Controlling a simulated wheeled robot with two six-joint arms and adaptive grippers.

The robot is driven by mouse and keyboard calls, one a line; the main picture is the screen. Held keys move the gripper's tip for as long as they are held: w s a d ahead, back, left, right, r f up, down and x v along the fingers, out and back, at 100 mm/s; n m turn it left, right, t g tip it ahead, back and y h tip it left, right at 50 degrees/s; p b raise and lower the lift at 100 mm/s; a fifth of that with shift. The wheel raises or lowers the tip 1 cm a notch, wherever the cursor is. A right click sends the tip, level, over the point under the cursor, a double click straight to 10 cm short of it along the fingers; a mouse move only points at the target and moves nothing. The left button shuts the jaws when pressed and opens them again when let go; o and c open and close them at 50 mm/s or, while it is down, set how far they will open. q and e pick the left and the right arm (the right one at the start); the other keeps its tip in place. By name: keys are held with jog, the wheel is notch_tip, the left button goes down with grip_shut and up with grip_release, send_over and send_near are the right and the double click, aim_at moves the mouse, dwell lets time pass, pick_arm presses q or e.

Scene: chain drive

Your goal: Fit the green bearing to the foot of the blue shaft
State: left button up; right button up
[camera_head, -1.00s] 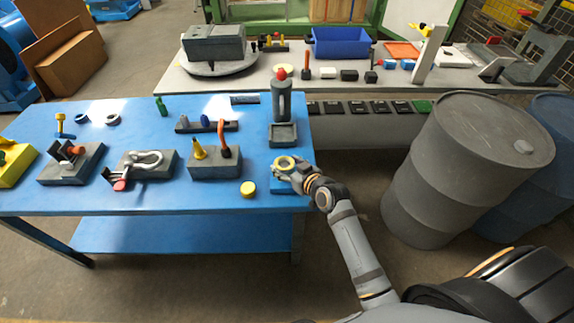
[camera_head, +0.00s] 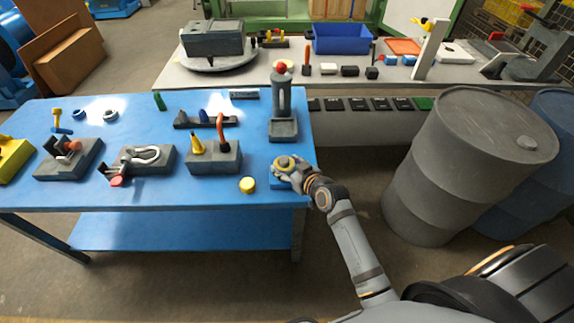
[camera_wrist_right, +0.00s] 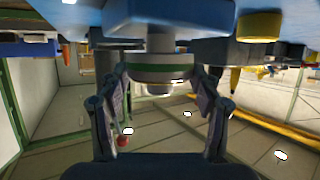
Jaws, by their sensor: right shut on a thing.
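My right gripper (camera_head: 287,169) is at the right front corner of the blue table, above a small blue block (camera_head: 280,186). In the right wrist view, which looks inverted, its fingers (camera_wrist_right: 160,103) are shut on a grey ring-shaped part with a green band, the green bearing (camera_wrist_right: 160,67). A short grey post shows between the bearing and the blue block (camera_wrist_right: 165,12); I cannot tell whether they touch. A small blue piece, possibly the blue shaft (camera_head: 203,116), stands in the dark rack on the table; its foot is hidden. My left gripper is not in view.
A grey press-like stand (camera_head: 282,108) with a red knob rises behind my right gripper. A yellow disc (camera_head: 247,185) and a grey block with a yellow cone (camera_head: 215,160) are to its left. A grey drum (camera_head: 470,165) stands right of the table.

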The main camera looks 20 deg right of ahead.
jog(key=shift+f+b, duration=0.6)
jog(key=shift+f, duration=0.2)
jog(key=o, duration=1.5)
jog(key=shift+f, duration=0.1)
jog(key=shift+s, duration=0.15)
jog(key=v, duration=1.2)
